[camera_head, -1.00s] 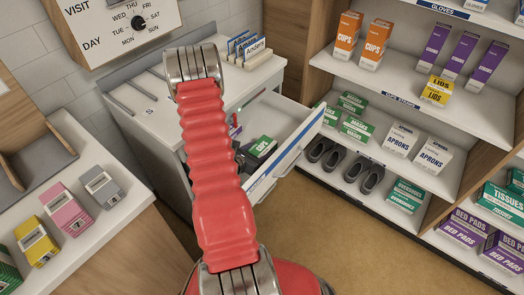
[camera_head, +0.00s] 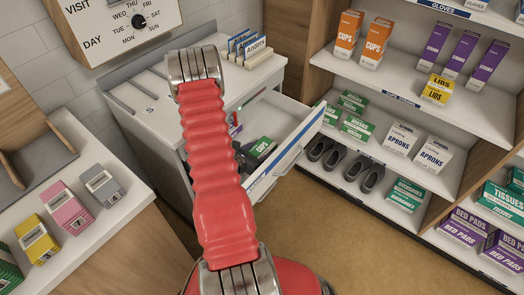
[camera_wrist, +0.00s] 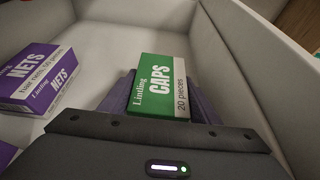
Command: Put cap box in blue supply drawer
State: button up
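The cap box (camera_wrist: 160,85), green and white and marked CAPS, is in the white drawer (camera_wrist: 90,55) in the wrist view. My gripper (camera_wrist: 165,95) has one dark finger along each side of the box, close against it, and is shut on it. I cannot tell whether the box touches the drawer floor. In the head view the cap box (camera_head: 262,147) shows inside the pulled-out drawer with the blue front strip (camera_head: 285,155). My red arm hides part of the drawer, and my gripper is only partly seen there.
Purple nets boxes (camera_wrist: 40,78) lie at the left in the drawer, and its wall (camera_wrist: 245,60) is close on the right. A shelf unit (camera_head: 400,95) with boxes and shoes stands to the right. A counter (camera_head: 80,155) with small boxes is at the left.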

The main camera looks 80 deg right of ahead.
jog(key=o, duration=0.4)
jog(key=shift+s+a+f, duration=0.15)
jog(key=shift+f, duration=0.15)
jog(key=shift+r, duration=0.1)
jog(key=shift+r, duration=0.2)
jog(key=v, duration=0.8)
jog(key=r+v, duration=0.1)
jog(key=v, duration=0.3)
jog(key=shift+r, duration=0.1)
